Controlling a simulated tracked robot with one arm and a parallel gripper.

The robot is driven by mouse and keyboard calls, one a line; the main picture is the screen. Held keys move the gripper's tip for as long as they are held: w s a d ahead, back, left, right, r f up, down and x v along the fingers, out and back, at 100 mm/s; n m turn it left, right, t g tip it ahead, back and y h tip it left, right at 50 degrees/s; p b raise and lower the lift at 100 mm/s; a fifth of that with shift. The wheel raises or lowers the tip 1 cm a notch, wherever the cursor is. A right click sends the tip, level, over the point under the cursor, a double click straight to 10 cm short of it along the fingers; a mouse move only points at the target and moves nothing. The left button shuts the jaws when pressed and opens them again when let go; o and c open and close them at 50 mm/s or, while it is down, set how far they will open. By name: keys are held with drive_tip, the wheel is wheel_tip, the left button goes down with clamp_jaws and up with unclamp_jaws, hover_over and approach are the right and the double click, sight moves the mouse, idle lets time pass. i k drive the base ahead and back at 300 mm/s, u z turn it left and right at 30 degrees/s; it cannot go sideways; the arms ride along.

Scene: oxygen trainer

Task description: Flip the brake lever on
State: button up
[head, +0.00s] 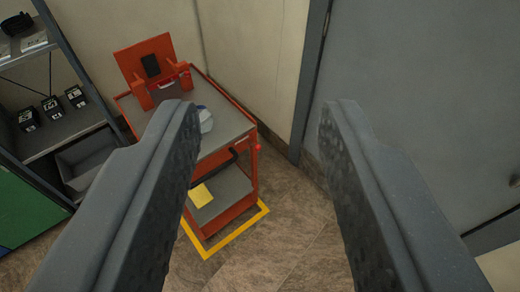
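My gripper (262,112) is open, its two dark grey fingers wide apart in the foreground with nothing between the tips. Beyond it stands an orange-red cart (240,205) with a grey top, left of the picture's middle. A red round knob (257,147) shows at the cart's right corner. A dark curved bar (222,164) runs below the top near it. An upright orange panel with a dark patch (151,65) and a red handle-like part (168,81) stands at the cart's back. I cannot tell which part is the brake lever. The left finger hides part of the cart.
A shelf (62,128) with small black boxes (51,107) and a grey bin (85,158) stands at left. A grey door (420,90) fills the right. Yellow tape (237,233) edges the floor by the cart. The tiled floor right of the cart is clear.

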sight(258, 147)
drive_tip(key=z, duration=0.05)
drive_tip(key=i, duration=1)
drive_tip(key=z, duration=0.4)
